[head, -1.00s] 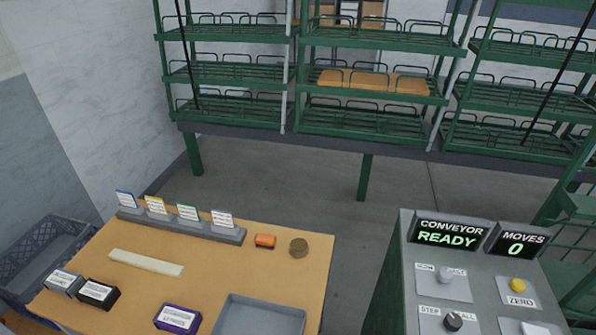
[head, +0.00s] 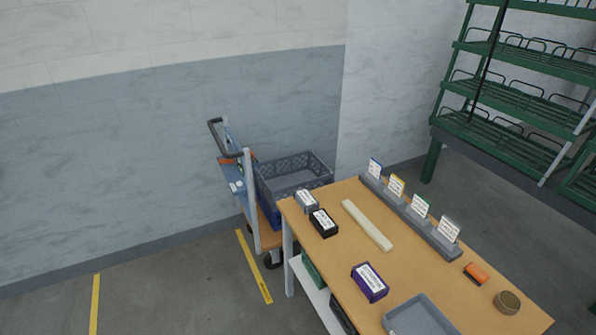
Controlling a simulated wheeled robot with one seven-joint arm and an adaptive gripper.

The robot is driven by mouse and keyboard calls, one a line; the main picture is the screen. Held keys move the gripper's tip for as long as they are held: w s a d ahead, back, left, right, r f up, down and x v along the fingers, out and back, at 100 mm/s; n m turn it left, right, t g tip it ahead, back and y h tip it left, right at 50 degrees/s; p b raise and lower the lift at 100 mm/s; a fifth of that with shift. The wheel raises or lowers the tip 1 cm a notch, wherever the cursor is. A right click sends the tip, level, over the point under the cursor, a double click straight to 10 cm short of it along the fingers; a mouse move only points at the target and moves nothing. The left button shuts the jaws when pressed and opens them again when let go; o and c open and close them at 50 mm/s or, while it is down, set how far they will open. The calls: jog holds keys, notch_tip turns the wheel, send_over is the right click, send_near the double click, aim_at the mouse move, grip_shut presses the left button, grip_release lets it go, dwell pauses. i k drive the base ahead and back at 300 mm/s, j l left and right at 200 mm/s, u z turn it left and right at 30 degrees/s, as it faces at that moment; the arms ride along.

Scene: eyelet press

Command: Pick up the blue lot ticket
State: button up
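The blue lot ticket (head: 375,168) stands upright in the grey ticket rack (head: 407,216) at the back edge of the wooden table. It is the leftmost ticket, white with a blue top band. A yellow ticket (head: 396,186), a green ticket (head: 420,205) and a white-grey ticket (head: 449,229) stand in the same rack to its right. My gripper is not in view, so its state does not show.
The table (head: 335,227) carries a pale bar (head: 366,225), a grey box (head: 307,201), a black box (head: 324,222), a purple box (head: 369,282), a grey tray (head: 421,319), an orange block (head: 476,273) and a round tin (head: 507,302). A cart with a crate (head: 295,177) stands behind its left end.

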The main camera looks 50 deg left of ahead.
aim_at(375, 169)
jog(key=u, duration=1.35)
jog(key=j+z, duration=0.1)
jog(key=z, duration=0.35)
jog(key=i+j+z, duration=0.1)
jog(key=z, duration=0.35)
jog(key=j+z, duration=0.15)
jog(key=z, duration=0.3)
jog(key=i+j+z, duration=0.1)
jog(key=z, duration=0.35)
jog(key=j+z, duration=0.2)
jog(key=j, duration=0.25)
jog(key=j+z, duration=0.25)
jog(key=j, duration=0.2)
jog(key=k+j+z, duration=0.2)
jog(key=j, duration=0.2)
jog(key=k+j+z, duration=0.2)
jog(key=j, duration=0.25)
jog(key=j+z, duration=0.2)
jog(key=j, duration=0.2)
jog(key=k+j+z, duration=0.25)
jog(key=k+j, duration=0.15)
jog(key=j, duration=0.2)
jog(key=k+j, duration=0.15)
jog(key=j, duration=0.2)
jog(key=k+j, duration=0.2)
jog(key=j, duration=0.2)
jog(key=k+j, duration=0.15)
jog(key=j, duration=0.2)
jog(key=k+j, duration=0.15)
jog(key=j, duration=0.2)
